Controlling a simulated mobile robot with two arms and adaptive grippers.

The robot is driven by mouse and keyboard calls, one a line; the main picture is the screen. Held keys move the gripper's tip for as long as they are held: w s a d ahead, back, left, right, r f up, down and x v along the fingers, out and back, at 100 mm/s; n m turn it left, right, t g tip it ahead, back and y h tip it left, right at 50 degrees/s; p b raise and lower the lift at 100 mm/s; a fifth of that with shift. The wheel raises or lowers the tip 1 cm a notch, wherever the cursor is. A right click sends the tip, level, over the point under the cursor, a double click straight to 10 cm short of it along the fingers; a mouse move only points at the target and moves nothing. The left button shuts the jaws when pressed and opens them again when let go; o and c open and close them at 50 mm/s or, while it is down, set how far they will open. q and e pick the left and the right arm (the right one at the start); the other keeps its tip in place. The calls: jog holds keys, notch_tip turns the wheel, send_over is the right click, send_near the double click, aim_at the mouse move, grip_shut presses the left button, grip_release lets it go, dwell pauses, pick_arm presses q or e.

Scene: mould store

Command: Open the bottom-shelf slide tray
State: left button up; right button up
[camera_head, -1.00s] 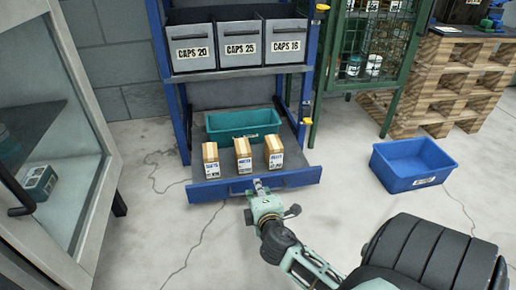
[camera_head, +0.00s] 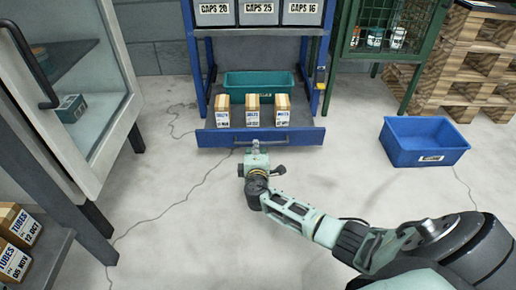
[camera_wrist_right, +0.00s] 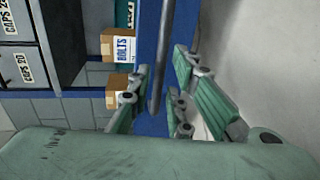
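The bottom-shelf slide tray (camera_head: 226,137) has a blue front with a bar handle and stands drawn out in front of the blue rack posts. It carries a teal bin (camera_head: 240,84) at the back and three cartons, including the middle carton (camera_head: 253,110). My right gripper (camera_head: 256,146) is at the middle of the tray front. In the right wrist view, the handle bar (camera_wrist_right: 164,50) runs between its fingers (camera_wrist_right: 160,95), which stand apart with gaps beside the bar. It looks open around the handle, not clamped. My left gripper is not in view.
A blue crate (camera_head: 408,157) lies on the floor to the right, before a green mesh cabinet (camera_head: 385,45) and wooden pallets (camera_head: 480,60). A glass-door cabinet (camera_head: 110,140) stands at left. A shelf with cartons (camera_head: 20,225) is at lower left. Floor before the tray is clear.

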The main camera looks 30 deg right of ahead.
jog(key=b+x, duration=0.2)
jog(key=x, duration=0.1)
jog(key=shift+w+d+f, duration=0.2)
jog(key=shift+w+d, duration=0.1)
jog(key=shift+w, duration=0.1)
jog(key=shift+w+d, duration=0.1)
jog(key=c, duration=0.4)
grip_shut()
